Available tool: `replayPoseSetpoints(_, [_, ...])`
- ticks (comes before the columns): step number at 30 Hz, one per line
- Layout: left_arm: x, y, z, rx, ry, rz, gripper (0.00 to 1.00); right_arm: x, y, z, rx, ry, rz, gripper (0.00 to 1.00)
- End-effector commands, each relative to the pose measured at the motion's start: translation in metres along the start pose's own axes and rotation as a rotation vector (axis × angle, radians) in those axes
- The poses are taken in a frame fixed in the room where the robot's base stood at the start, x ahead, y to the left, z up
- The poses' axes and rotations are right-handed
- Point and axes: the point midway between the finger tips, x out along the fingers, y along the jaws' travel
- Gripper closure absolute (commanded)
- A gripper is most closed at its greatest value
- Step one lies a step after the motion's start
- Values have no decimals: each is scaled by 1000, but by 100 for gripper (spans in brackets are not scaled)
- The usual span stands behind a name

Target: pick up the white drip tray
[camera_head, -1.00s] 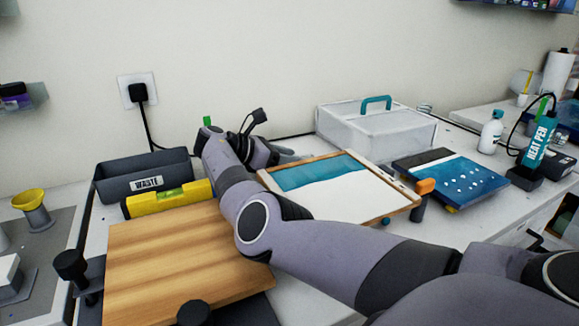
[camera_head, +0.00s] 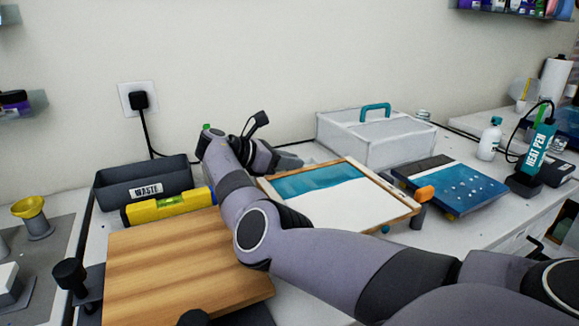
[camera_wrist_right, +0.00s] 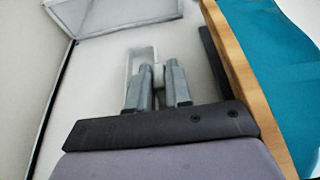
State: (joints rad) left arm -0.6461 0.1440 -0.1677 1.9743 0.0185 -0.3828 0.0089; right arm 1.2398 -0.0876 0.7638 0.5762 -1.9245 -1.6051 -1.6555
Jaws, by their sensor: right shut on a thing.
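The white drip tray (camera_wrist_right: 139,60) is a small, narrow, pale tray in the right wrist view, lying on the white bench top. My right gripper (camera_wrist_right: 158,82) is shut on its near end, with a white piece of it between the two fingers. The fingers hide part of the tray. In the head view my right gripper (camera_head: 289,160) is low over the bench behind the framed panel, and the tray can hardly be made out there. My left gripper is not in view.
A wood-framed teal and white panel (camera_head: 350,208) lies close beside the right gripper. A white box with a teal handle (camera_head: 375,143) stands behind. A grey waste bin (camera_head: 145,183), yellow level (camera_head: 168,205) and wooden board (camera_head: 180,260) are at left. A blue panel (camera_head: 455,188) lies at right.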

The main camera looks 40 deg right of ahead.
Motion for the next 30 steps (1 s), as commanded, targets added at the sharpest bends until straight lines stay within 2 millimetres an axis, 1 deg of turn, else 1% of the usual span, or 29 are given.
replayPoseSetpoints(1, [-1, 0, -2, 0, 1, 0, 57, -4, 0, 9, 5, -1, 1, 100])
replayPoseSetpoints(5, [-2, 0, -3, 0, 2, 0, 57, -13, 0, 32, 8, 0, 2, 100])
replayPoseSetpoints(15, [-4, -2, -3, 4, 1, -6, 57, -49, 0, 120, 7, 0, 2, 100])
replayPoseSetpoints(18, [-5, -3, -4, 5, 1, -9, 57, -57, 0, 139, 3, 1, 2, 100])
replayPoseSetpoints(21, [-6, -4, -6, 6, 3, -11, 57, -64, 0, 155, 3, 0, 1, 100])
replayPoseSetpoints(24, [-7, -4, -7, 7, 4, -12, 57, -68, 0, 165, 1, 1, 1, 100])
replayPoseSetpoints(27, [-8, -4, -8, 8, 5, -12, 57, -71, 0, 171, 1, 1, 1, 100])
replayPoseSetpoints(30, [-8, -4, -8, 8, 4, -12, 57, -72, 0, 173, 0, 0, 0, 100])
